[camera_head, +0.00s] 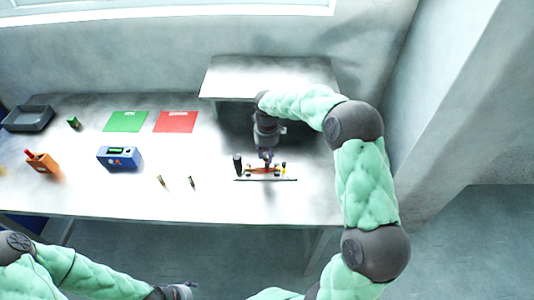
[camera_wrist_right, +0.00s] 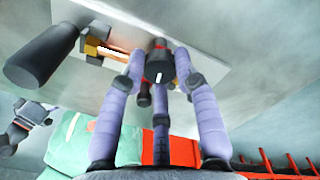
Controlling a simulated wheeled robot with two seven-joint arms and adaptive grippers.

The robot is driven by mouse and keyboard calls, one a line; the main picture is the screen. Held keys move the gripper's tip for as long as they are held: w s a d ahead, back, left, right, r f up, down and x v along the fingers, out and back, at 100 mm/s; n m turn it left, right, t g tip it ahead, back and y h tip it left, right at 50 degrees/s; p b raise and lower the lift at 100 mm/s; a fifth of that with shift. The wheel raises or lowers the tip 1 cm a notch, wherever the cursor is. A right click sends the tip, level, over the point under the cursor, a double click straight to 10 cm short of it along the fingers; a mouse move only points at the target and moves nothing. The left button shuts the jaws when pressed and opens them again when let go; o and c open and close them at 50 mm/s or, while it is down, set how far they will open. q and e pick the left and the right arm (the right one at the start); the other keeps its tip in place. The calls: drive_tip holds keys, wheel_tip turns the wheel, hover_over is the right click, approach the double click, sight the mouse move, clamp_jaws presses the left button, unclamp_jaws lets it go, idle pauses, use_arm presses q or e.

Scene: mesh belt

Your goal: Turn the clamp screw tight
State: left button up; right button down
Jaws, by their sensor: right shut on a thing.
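The clamp fixture is a thin pale plate (camera_head: 265,180) near the front edge of the table, with a copper-orange bar, a black upright cylinder (camera_head: 238,165) at its left end and a small yellow part (camera_head: 284,168) at its right. My right gripper (camera_head: 266,157) points down over the middle of the fixture. In the right wrist view its purple fingers close around the clamp screw's dark knob (camera_wrist_right: 159,66), which has a white mark. The screw's shaft is mostly hidden. My left gripper (camera_head: 176,291) is at the bottom edge, away from the table, and its jaws are unclear.
Two small brass-and-dark pieces (camera_head: 192,183) lie left of the fixture. Further left are a blue device (camera_head: 120,158), an orange block (camera_head: 42,162) and a dark tray (camera_head: 27,119). Green (camera_head: 125,122) and red (camera_head: 176,122) mats lie behind. A raised shelf (camera_head: 268,75) stands behind my right gripper.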

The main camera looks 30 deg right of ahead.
sight(267, 155)
drive_tip(key=c, duration=0.9)
unclamp_jaws()
wheel_tip(267, 155, up, 12)
